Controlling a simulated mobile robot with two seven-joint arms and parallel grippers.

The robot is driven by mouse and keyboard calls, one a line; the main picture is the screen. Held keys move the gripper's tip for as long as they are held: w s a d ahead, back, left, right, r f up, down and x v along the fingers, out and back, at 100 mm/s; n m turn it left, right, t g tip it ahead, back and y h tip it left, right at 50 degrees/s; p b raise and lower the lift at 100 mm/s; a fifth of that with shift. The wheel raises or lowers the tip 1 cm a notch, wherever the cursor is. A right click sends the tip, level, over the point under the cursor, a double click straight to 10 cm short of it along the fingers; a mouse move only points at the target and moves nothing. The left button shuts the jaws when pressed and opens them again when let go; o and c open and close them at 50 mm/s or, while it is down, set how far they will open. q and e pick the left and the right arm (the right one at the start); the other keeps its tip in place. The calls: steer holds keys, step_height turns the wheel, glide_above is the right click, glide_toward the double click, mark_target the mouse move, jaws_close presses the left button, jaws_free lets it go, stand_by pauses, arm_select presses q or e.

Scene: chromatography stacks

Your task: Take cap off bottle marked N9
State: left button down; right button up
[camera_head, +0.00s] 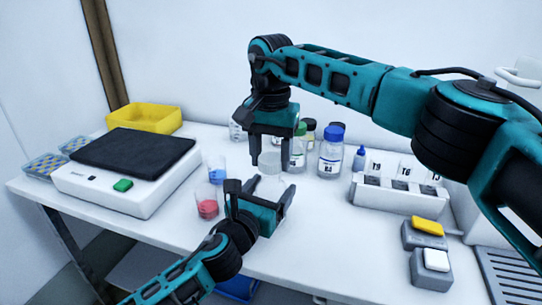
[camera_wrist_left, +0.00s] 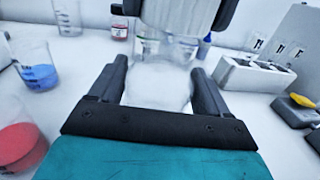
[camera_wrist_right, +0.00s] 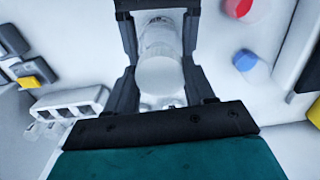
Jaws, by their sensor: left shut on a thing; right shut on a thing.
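A clear bottle (camera_head: 271,186) stands upright at the middle of the table; its label cannot be read. My left gripper (camera_head: 260,197) is shut on the bottle's body from the front, and the bottle shows between its fingers in the left wrist view (camera_wrist_left: 157,85). My right gripper (camera_head: 273,161) points down from above, shut on a white cap (camera_head: 269,159). In the right wrist view the cap (camera_wrist_right: 160,78) is a pale disc between the fingers. The cap is directly over the bottle's neck; whether it still touches the neck is unclear.
Green-capped (camera_head: 299,146) and blue-capped (camera_head: 331,152) bottles stand close behind. Beakers with blue (camera_head: 217,171) and red (camera_head: 207,208) liquid are left, beside a scale (camera_head: 125,190). A labelled white rack (camera_head: 400,198) and button boxes (camera_head: 430,268) are right. The front table strip is clear.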

mark_target(271, 158)
steer(key=shift+r, duration=0.1)
steer(key=shift+r, duration=1.9)
arm_select(q)
jaws_free()
steer(key=shift+s+a, duration=0.1)
